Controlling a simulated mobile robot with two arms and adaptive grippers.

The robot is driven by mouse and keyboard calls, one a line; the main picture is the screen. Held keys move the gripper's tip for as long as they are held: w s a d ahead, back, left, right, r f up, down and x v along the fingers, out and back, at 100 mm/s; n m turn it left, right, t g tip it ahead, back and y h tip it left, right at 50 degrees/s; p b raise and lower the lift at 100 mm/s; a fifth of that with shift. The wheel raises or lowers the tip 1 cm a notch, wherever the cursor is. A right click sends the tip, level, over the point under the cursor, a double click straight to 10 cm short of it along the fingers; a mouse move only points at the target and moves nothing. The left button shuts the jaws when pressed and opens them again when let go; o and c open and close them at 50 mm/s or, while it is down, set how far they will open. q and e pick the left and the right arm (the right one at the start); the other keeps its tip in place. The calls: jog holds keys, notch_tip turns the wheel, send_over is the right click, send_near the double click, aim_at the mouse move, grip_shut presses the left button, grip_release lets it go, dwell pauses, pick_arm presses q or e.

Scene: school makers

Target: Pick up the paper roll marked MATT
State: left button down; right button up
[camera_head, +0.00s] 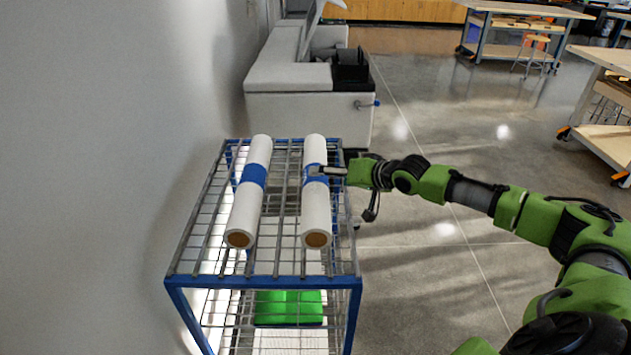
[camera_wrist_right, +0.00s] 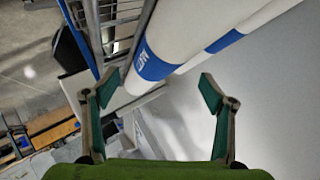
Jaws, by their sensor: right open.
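Two white paper rolls with blue bands lie side by side on top of a wire rack, the left roll (camera_head: 246,205) and the right roll (camera_head: 315,212). My right gripper (camera_head: 320,171) is at the blue band of the right roll, coming from the right. In the right wrist view its fingers (camera_wrist_right: 158,90) are spread, with the near roll (camera_wrist_right: 180,35) lying ahead of and partly between them. Contact is unclear. My left gripper is out of view.
The rack (camera_head: 262,282) has a blue frame and stands close to the wall on the left. Green material (camera_head: 288,307) lies on its lower shelf. A large grey machine (camera_head: 300,85) stands behind it. Open floor (camera_head: 445,130) lies to the right, with worktables farther off.

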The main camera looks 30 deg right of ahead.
aim_at(325, 177)
jog(key=shift+w+a+f+p, duration=0.2)
jog(key=shift+w+p, duration=0.2)
jog(key=shift+w, duration=0.15)
jog(key=x, duration=0.3)
jog(key=shift+d+f+p, duration=0.15)
jog(key=shift+f+p, duration=0.05)
jog(key=shift+p, duration=0.2)
jog(key=shift+w+f, duration=0.25)
jog(key=shift+w, duration=0.1)
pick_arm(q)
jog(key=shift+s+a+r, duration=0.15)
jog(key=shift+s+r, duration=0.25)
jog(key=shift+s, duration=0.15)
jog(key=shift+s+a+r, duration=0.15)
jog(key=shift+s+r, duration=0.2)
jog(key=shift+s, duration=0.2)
pick_arm(e)
jog(key=shift+c, duration=1.4)
jog(key=c, duration=1.8)
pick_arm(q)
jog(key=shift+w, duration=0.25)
pick_arm(e)
jog(key=shift+w+r, duration=0.1)
jog(key=shift+r, duration=0.1)
